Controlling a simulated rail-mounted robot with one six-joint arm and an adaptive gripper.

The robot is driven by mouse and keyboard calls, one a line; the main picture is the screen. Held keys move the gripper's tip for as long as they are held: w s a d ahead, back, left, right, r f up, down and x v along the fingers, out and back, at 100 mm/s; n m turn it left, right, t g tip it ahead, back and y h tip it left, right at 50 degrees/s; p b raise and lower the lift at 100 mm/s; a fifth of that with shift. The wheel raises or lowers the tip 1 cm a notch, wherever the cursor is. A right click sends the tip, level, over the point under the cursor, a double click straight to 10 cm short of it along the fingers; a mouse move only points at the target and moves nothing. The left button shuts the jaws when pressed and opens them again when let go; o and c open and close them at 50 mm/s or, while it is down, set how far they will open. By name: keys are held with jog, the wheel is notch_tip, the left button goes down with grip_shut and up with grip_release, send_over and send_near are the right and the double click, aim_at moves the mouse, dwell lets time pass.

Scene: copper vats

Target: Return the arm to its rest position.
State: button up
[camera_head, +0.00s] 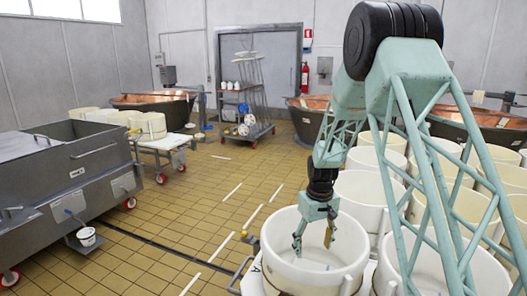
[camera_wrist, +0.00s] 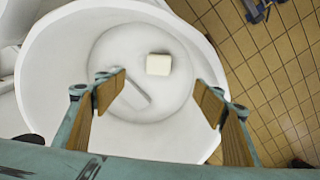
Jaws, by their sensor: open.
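My arm is a pale green lattice that reaches down from the upper right in the head view. My gripper (camera_head: 314,240) hangs over a large white tub (camera_head: 349,270), with its fingers pointing down into the mouth. In the wrist view my gripper (camera_wrist: 165,108) has its two wood-coloured finger pads wide apart, with nothing between them. Below, inside the white tub (camera_wrist: 45,70), a small cream block (camera_wrist: 158,64) lies on the bottom, apart from the fingers. A pale flat strip also shows there beside the left finger.
Several white tubs (camera_head: 366,190) crowd around my arm at the right. A grey steel vat (camera_head: 75,165) on wheels stands at the left. Copper vats (camera_head: 155,104) and a wheeled rack (camera_head: 246,125) stand farther back. The tiled floor (camera_head: 205,195) between is mostly open.

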jog(key=s+d+r+m+t, duration=0.1)
jog(key=s+r, duration=1)
jog(key=r, duration=0.3)
jog(key=s+d+r+m+t, duration=0.1)
jog(key=s+r, duration=1)
jog(key=r, duration=0.4)
jog(key=s+r+m, duration=0.1)
jog(key=s+r, duration=0.2)
jog(key=s, duration=1.3)
jog(key=s+r+t, duration=0.1)
jog(key=s+r, duration=0.3)
jog(key=s, duration=1.2)
jog(key=shift+d+m, duration=0.2)
jog(key=shift+m, duration=0.2)
